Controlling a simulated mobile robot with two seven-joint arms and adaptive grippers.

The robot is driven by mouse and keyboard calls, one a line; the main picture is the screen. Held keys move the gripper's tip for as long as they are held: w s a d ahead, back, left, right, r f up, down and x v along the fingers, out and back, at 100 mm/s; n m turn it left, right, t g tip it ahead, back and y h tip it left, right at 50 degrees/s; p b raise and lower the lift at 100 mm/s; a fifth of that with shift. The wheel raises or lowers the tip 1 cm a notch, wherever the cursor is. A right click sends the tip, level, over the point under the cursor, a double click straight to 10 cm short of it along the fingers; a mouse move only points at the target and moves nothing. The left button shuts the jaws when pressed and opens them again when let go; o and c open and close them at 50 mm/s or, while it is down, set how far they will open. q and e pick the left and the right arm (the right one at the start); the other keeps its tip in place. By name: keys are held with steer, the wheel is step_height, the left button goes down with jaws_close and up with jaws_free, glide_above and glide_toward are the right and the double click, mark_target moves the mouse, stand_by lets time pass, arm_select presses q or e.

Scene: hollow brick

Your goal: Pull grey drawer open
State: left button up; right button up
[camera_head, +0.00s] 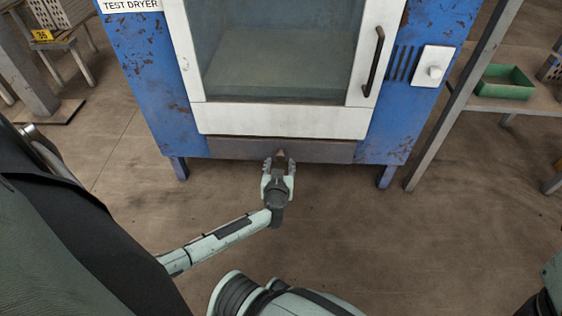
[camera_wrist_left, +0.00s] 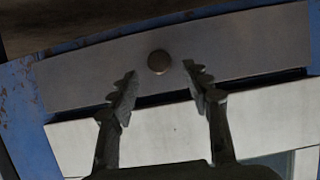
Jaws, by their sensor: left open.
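The grey drawer (camera_head: 325,151) is a wide, low panel at the bottom of the blue dryer, under its white door frame. In the head view it looks about flush with the dryer's front. In the left wrist view the drawer front (camera_wrist_left: 255,45) carries a small round brownish knob (camera_wrist_left: 159,62). My left gripper (camera_head: 280,156) is open in front of the drawer. In the left wrist view its two fingers (camera_wrist_left: 159,76) point at the knob, one on each side, and appear empty. Contact with the knob cannot be told.
The blue dryer (camera_head: 150,85) stands on short legs, with a glass door and dark handle (camera_head: 374,62) above the drawer. A metal shelf with a green bin (camera_head: 505,82) stands at the right. The concrete floor (camera_head: 440,235) before the dryer is clear.

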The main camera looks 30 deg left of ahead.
mark_target(280, 158)
arm_select(q)
steer(key=b+x, duration=0.1)
steer(key=x, duration=0.2)
steer(key=shift+f, duration=0.15)
steer(key=shift+w+a+b, duration=0.3)
steer(key=shift+w, duration=0.25)
steer(key=shift+c, duration=0.6)
steer(key=shift+f, duration=0.1)
jaws_close()
